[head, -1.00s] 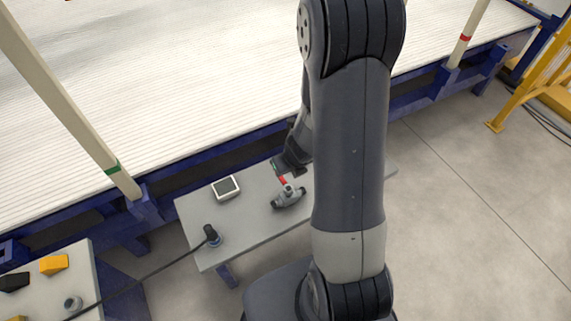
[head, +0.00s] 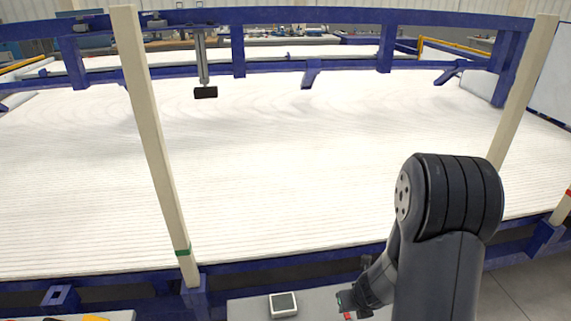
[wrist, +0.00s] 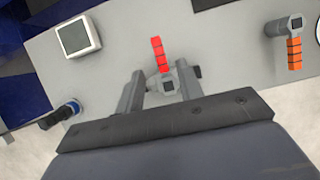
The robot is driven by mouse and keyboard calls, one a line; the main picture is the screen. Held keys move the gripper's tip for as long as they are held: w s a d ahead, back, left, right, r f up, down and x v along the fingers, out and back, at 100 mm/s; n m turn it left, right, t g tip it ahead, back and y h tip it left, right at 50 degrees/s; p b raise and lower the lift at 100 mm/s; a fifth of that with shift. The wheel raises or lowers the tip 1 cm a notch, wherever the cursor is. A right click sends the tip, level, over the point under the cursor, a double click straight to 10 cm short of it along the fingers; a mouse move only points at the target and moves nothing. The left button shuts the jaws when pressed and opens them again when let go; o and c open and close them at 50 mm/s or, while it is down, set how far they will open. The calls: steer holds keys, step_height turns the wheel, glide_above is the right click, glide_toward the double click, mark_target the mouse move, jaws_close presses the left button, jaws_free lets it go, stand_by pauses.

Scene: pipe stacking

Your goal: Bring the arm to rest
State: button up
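My gripper (head: 355,300) hangs above the grey side table at the lower edge of the head view. In the wrist view my gripper (wrist: 160,70) has its two fingers spread apart. A grey valve (wrist: 167,86) with a red handle (wrist: 157,52) lies on the table below and between the fingers. I see no finger closed on it. In the head view only a bit of the red handle (head: 348,315) shows under the gripper. My upper arm stands at the right of the head view.
A white-framed square device (head: 283,304) lies on the table left of my gripper. The wrist view also shows a valve with an orange handle (wrist: 294,52) at right and a black-and-blue fitting (wrist: 62,113) at left. A blue-framed white bed (head: 300,160) with cream posts (head: 155,140) stands behind.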

steer(key=b+x, duration=0.3)
steer(key=x, duration=0.3)
steer(key=shift+r, duration=0.1)
steer(key=a+p+v, duration=0.1)
steer(key=p+v, duration=0.7)
steer(key=v, duration=0.4)
steer(key=b+x, duration=0.2)
steer(key=x, duration=0.2)
steer(key=b+x, duration=0.3)
steer(key=x, duration=0.1)
steer(key=d+b+x, duration=0.1)
steer(key=b+x, duration=0.2)
steer(key=x, duration=0.1)
steer(key=shift+w, duration=0.1)
steer(key=shift+a+n+y+b, duration=0.35)
steer(key=shift+n+y+b, duration=0.1)
steer(key=shift+n, duration=0.55)
steer(key=shift+a+r, duration=0.1)
steer(key=shift+a, duration=0.05)
